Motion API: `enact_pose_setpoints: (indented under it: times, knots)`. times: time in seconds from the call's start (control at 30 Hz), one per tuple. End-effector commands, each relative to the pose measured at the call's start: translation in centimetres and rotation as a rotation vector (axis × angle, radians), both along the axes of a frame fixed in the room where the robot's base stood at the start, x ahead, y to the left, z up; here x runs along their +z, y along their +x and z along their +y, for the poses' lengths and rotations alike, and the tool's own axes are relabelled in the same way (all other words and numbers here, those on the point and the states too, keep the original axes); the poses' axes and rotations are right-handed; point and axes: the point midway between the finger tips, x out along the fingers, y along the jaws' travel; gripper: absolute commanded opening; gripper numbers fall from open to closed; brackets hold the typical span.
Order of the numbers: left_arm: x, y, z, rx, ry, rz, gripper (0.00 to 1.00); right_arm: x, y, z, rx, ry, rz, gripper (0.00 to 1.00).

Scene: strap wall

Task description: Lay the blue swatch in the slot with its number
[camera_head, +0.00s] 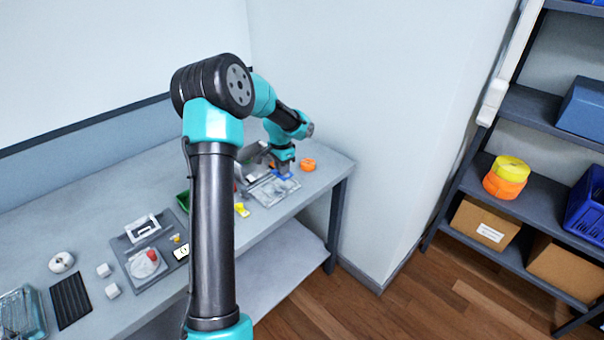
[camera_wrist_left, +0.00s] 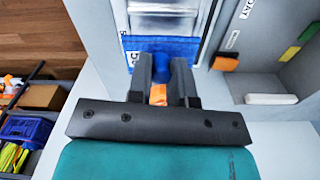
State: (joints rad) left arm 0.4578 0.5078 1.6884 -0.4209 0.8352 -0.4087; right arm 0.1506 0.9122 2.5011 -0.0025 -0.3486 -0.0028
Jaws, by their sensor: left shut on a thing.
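My left gripper (camera_head: 282,169) is at the grey slotted board (camera_head: 266,195) near the right end of the bench. In the left wrist view its fingers (camera_wrist_left: 163,68) are shut on the blue swatch (camera_wrist_left: 160,47), by its near edge. The swatch lies flat over or in the end of a pale, shiny slot (camera_wrist_left: 165,20); I cannot tell whether it touches the bottom. In the head view only a small blue patch of the swatch (camera_head: 279,175) shows beside the gripper. A white label (camera_wrist_left: 125,80) sits beside the slot, its number unclear. My right gripper is not in view.
An orange object (camera_head: 308,164) stands just past the board, near the bench's right end. A yellow piece (camera_head: 241,210) lies left of the board. Another grey board (camera_head: 150,250) with several items is further left. A shelf rack (camera_head: 520,105) stands at the right.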

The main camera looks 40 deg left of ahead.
Motion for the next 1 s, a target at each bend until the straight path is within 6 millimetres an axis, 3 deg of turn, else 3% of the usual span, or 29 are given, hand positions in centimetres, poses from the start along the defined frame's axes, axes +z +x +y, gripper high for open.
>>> enact_pose_setpoints:
  times: [0.13, 0.57, 1.0]
  knots:
    - [0.1, -0.4, 1.0, 0.018, 0.002, 0.0, 0.0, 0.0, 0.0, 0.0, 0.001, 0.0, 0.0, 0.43]
    - [-0.1, -0.4, 1.0, 0.017, 0.002, 0.0, 0.0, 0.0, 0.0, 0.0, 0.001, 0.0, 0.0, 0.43]
    - [-2.8, -0.4, 0.9, 0.017, 0.002, 0.001, 0.0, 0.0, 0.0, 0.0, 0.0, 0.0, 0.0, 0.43]
